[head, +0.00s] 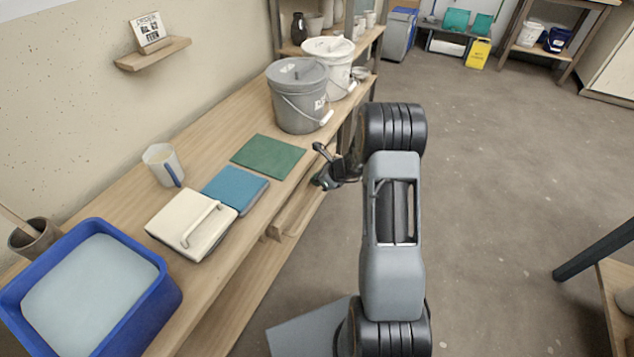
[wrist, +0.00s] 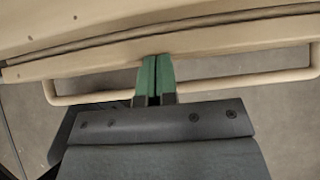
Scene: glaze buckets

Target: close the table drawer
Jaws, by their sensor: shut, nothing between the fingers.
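The table drawer (head: 297,209) is in the long wooden workbench and stands a little out from under the top in the head view. Its pale wooden front (wrist: 225,42) and long bar handle (wrist: 232,82) cross the wrist view, with a narrow dark gap behind the front. My gripper (head: 324,170) is beside the drawer's far end in the head view. In the wrist view its green fingers (wrist: 154,72) are together and empty. They cross over the handle, with their tips at the drawer front; I cannot tell whether they touch it.
On the workbench (head: 215,135) stand a grey lidded bucket (head: 297,98), a white bucket (head: 330,65), a mug (head: 163,165), green and blue tiles, a cream lidded box (head: 190,226) and a blue basin (head: 150,312).

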